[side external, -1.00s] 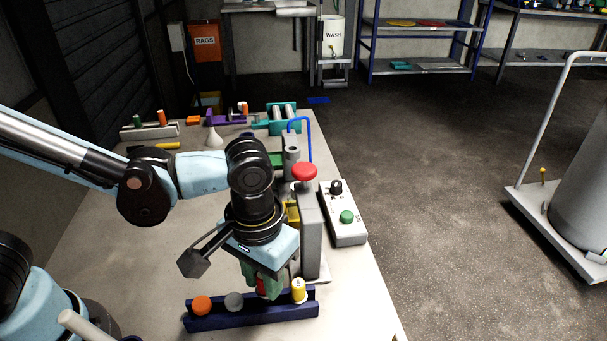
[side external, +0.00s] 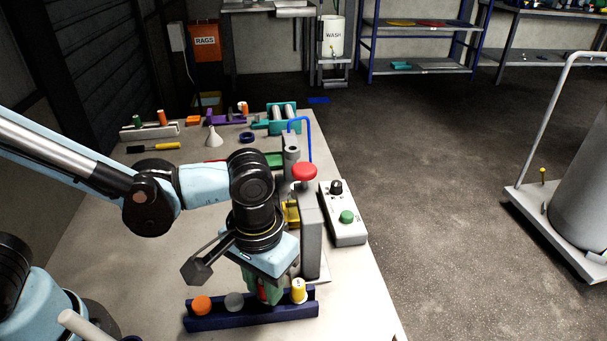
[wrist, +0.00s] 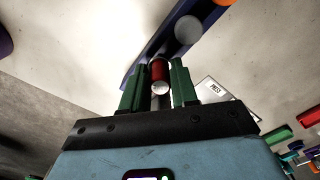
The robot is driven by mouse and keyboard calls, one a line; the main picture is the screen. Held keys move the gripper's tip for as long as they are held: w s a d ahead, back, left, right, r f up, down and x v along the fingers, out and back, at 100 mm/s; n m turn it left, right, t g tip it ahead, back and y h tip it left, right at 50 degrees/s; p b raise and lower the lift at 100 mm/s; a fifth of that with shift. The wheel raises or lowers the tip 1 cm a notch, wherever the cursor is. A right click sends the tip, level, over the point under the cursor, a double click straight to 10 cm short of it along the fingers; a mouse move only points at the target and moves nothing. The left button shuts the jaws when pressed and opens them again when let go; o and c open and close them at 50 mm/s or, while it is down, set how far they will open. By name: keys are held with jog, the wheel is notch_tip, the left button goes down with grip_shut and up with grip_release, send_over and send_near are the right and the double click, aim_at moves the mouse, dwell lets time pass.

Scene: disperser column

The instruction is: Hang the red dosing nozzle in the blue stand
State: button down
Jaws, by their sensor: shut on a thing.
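The dark blue stand (side external: 220,322) lies along the front of the bench. An orange-capped nozzle (side external: 201,305), a grey-capped one (side external: 234,301) and a yellow one (side external: 298,290) sit in it. My gripper (side external: 263,293) has green fingers and is shut on the red dosing nozzle (wrist: 159,71), between the grey and yellow ones. In the wrist view the red nozzle is between the fingers, right at the stand (wrist: 142,64). The fingers hide most of it in the side view, so I cannot tell if it rests in a slot.
A grey column with a red knob (side external: 304,171) stands close behind my gripper. A control box with a green button (side external: 346,217) is to its right. A white funnel (side external: 213,138), a dark blue ring (side external: 247,137) and a yellow-handled tool (side external: 160,146) lie farther back.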

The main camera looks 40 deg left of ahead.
jog(key=shift+f, duration=0.9)
dwell(0.5)
jog(key=shift+c, duration=1.1)
grip_release()
jog(key=shift+r, duration=3.5)
jog(key=w+a+r+t, duration=0.1)
jog(key=w+a+t, duration=0.1)
jog(key=a, duration=0.7)
jog(key=w+a+r+t, duration=0.2)
jog(key=a+t, duration=0.3)
jog(key=a, duration=0.4)
jog(key=shift+a+m, duration=0.3)
jog(key=shift+a, duration=0.05)
